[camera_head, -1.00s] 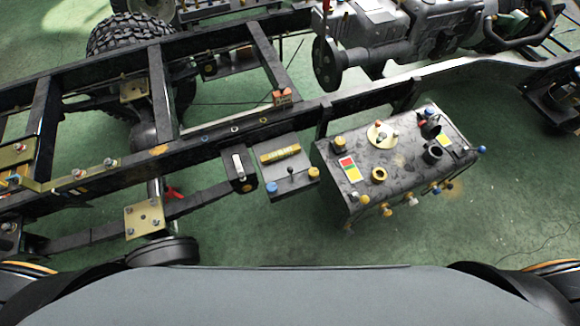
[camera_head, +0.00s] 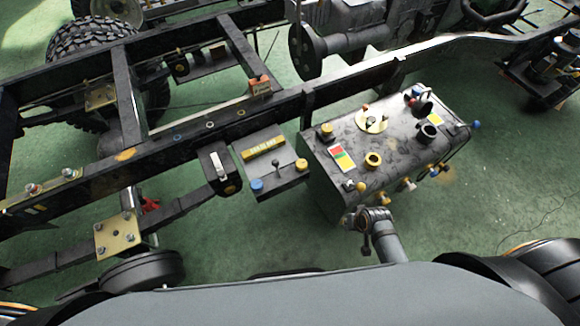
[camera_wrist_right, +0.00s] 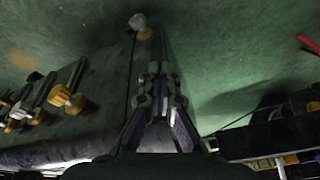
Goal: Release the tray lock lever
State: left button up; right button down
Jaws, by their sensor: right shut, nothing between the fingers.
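In the head view a grey tray-like panel (camera_head: 272,166) with a yellow label hangs beside the frame rail. It carries a blue knob (camera_head: 257,186), a small black-knobbed lever (camera_head: 279,166) and a yellow knob (camera_head: 301,164). A black box with a pale upright lever (camera_head: 216,165) is just left of it. I cannot tell which is the tray lock lever. My right gripper (camera_head: 366,218) is at the tank's near lower edge, right of and below the panel. In the right wrist view its fingers (camera_wrist_right: 154,70) are shut and empty. My left gripper is out of view.
A dark tank (camera_head: 392,150) with several knobs and caps stands right of the panel; its side knobs show in the wrist view (camera_wrist_right: 65,98). The long chassis rail (camera_head: 180,148) runs behind. A wheel-like round part (camera_head: 145,270) is at lower left. Green floor is open below the panel.

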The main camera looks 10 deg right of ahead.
notch_tip(320, 180, up, 7)
jog(key=w+a+b, duration=0.2)
jog(key=a+b, duration=0.1)
jog(key=m+t+y+b, duration=0.2)
jog(key=m+t+y, duration=0.4)
jog(key=m+y, duration=0.4)
send_near(277, 169)
jog(key=w+d, duration=0.1)
jog(key=w+d+r, duration=0.1)
jog(key=shift+w+d+r, duration=0.1)
jog(key=shift+d+r, duration=0.1)
jog(key=shift+d, duration=0.15)
jog(key=shift+n, duration=0.3)
jog(key=x, duration=1)
jog(key=shift+r, duration=0.1)
